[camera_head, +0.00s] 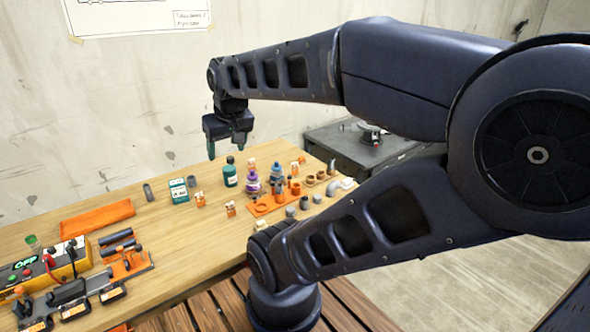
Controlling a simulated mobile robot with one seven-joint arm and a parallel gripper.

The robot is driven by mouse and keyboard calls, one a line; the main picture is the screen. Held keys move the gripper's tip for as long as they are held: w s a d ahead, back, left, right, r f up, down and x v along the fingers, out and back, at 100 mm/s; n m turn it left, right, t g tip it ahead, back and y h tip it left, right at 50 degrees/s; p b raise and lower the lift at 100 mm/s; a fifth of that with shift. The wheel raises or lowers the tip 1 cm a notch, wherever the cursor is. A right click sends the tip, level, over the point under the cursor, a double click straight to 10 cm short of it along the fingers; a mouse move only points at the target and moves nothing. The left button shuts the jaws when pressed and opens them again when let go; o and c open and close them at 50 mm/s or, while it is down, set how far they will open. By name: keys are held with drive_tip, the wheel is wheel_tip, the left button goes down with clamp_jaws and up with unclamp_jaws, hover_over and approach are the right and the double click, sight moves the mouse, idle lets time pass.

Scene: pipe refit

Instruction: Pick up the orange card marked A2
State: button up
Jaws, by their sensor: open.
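Several small orange-and-white cards stand on the wooden table (165,250): one at the left (200,199), one nearer the front (231,209), one behind the bottles (251,165) and one further right (294,168). Their markings are too small to read, so I cannot tell which is A2. My gripper (226,148) hangs open and empty, fingers down, above the back part of the table. It is higher than the cards and apart from them.
A green bottle (230,174), purple bottle (252,183) and blue bottle (276,176) stand among the cards, with a teal box (178,191) left of them. An orange tray (262,207) and small fittings lie at the right. A control box (45,270) stands front left.

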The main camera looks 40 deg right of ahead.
drive_tip(key=c, duration=0.4)
drive_tip(key=shift+w, duration=0.1)
drive_tip(key=w+d+f+m+g, duration=0.1)
drive_tip(key=w+d+f+m, duration=0.35)
drive_tip(key=w+d, duration=0.6)
drive_tip(key=w+d+f+m+g, duration=0.1)
drive_tip(key=w+d+f+m, duration=0.2)
drive_tip(key=w+d+m, duration=0.75)
drive_tip(key=m+g+h, duration=0.3)
drive_tip(key=m+h, duration=0.1)
drive_tip(key=h, duration=0.1)
approach(295, 163)
drive_tip(key=x, duration=0.2)
drive_tip(key=shift+x, duration=5.1)
